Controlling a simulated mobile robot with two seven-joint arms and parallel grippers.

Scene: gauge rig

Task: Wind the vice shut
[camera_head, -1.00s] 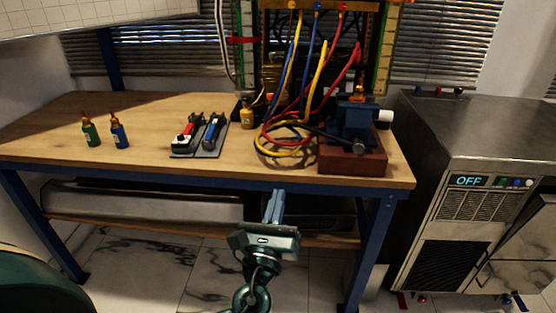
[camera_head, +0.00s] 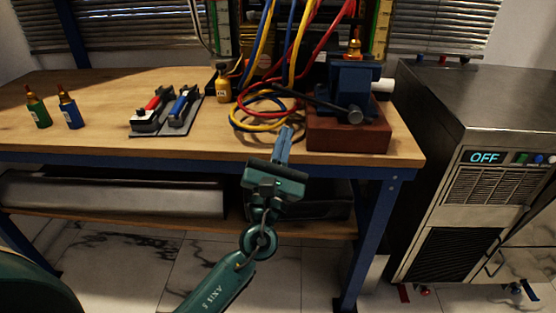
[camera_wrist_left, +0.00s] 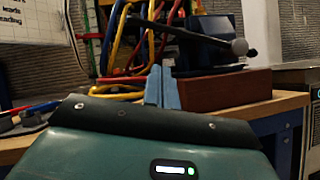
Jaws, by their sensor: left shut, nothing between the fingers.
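The blue vice (camera_head: 352,88) stands on a red-brown block (camera_head: 348,134) at the right end of the bench. Its dark handle bar (camera_head: 318,103) slants across the front, with a round knob at the screw end (camera_head: 355,116). The vice (camera_wrist_left: 208,40) and its bar (camera_wrist_left: 190,35) also show in the left wrist view. My left gripper (camera_head: 285,133) is shut and empty, in front of the bench edge, left of the block and below the bar. Its fingers (camera_wrist_left: 161,88) appear just left of the block in the wrist view. I cannot tell the vice's jaw gap.
Red, yellow and blue hoses (camera_head: 262,112) loop on the bench left of the vice. Two tools lie on a grey tray (camera_head: 168,126); green (camera_head: 38,108) and blue (camera_head: 70,108) bottles stand farther left. A steel machine reading OFF (camera_head: 485,157) stands to the right.

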